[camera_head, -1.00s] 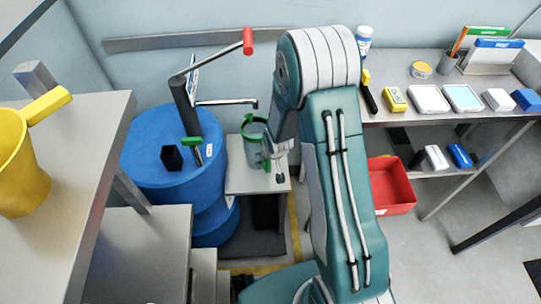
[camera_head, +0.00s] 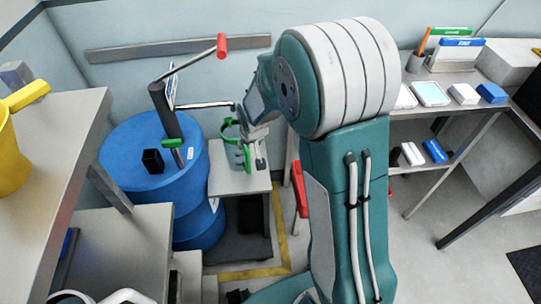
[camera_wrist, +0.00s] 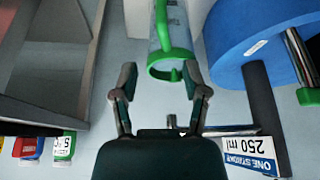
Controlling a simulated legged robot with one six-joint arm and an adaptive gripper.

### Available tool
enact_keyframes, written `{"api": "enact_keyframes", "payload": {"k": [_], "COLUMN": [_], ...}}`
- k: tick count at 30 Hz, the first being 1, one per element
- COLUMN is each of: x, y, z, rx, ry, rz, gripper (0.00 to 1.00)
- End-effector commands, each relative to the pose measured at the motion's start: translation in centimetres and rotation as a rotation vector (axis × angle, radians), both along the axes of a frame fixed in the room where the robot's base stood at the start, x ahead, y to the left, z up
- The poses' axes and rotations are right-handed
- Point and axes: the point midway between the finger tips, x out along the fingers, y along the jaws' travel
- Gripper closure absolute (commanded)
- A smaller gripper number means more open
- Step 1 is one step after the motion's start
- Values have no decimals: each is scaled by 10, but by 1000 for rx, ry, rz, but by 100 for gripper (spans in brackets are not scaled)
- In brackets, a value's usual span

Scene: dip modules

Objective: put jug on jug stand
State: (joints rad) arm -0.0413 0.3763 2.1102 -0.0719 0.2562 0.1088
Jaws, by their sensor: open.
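A clear jug with a green rim and handle (camera_head: 247,158) stands on a small grey stand (camera_head: 222,183) beside the blue drum, below the pump's spout. My gripper (camera_head: 258,150) is at its right side, partly covering it. In the wrist view the jug's green handle (camera_wrist: 168,52) lies just beyond and between my open fingers (camera_wrist: 160,76), with no clear contact. A yellow jug (camera_head: 12,150) is on the grey bench at the left, cut off by the picture edge. I cannot tell which surface is the named jug stand.
The blue drum (camera_head: 140,200) carries a hand pump with a red-handled crank (camera_head: 221,46) close to my gripper. A grey shelf (camera_head: 450,125) with boxes is at the right. A red bin (camera_head: 299,190) is mostly hidden behind my arm.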

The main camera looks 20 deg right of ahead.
Motion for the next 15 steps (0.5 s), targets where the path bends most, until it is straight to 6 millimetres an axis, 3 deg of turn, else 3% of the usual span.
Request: {"api": "enact_keyframes", "payload": {"k": [1,6,15], "x": [-7,-42,-122], "y": [-2,-9,-13], "z": [20,81,160], "rx": [-1,-2,-6], "ry": [-14,-31,-58], "rz": [-3,-8,-8], "gripper": [41,41,41]}}
